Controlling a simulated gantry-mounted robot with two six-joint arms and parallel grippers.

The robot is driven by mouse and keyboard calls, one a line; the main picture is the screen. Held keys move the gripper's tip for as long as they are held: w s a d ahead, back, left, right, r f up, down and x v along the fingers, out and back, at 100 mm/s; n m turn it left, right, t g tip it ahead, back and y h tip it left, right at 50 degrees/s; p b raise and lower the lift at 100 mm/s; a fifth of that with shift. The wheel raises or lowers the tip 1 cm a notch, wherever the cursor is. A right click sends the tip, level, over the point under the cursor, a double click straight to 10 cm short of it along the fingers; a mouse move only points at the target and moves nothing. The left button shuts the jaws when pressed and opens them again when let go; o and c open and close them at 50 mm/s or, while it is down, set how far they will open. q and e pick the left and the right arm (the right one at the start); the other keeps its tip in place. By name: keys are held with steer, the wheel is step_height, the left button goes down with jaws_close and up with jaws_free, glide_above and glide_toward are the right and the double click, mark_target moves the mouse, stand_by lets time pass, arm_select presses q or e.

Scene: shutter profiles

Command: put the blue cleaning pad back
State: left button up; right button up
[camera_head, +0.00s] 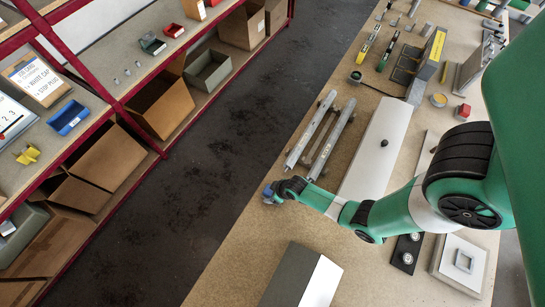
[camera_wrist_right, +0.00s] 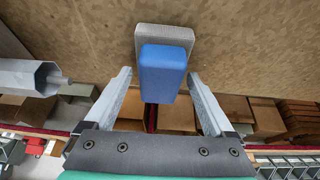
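The blue cleaning pad (camera_wrist_right: 163,70) shows in the right wrist view as a blue block, with a grey speckled block (camera_wrist_right: 165,33) directly beyond it. Whether the two are joined I cannot tell. My right gripper (camera_wrist_right: 160,78) is open, its two fingers on either side of the pad with visible gaps to it. In the head view my right gripper (camera_head: 273,192) is at the left edge of the workbench, and a small bit of blue (camera_head: 267,191) shows there, mostly hidden by the gripper. My left gripper is not in view.
Two metal profiles (camera_head: 323,133) lie on the bench (camera_head: 225,265) just beyond the gripper; a bar end (camera_wrist_right: 28,77) shows left in the wrist view. A white panel (camera_head: 377,145) and a grey-white block (camera_head: 300,277) are nearby. Shelves with a blue bin (camera_head: 69,118) stand across the dark aisle.

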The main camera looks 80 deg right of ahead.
steer(key=shift+o, duration=0.5)
steer(key=shift+r, duration=0.25)
steer(key=p+v, duration=0.7)
steer(key=v, duration=0.5)
steer(key=shift+a+f, duration=0.1)
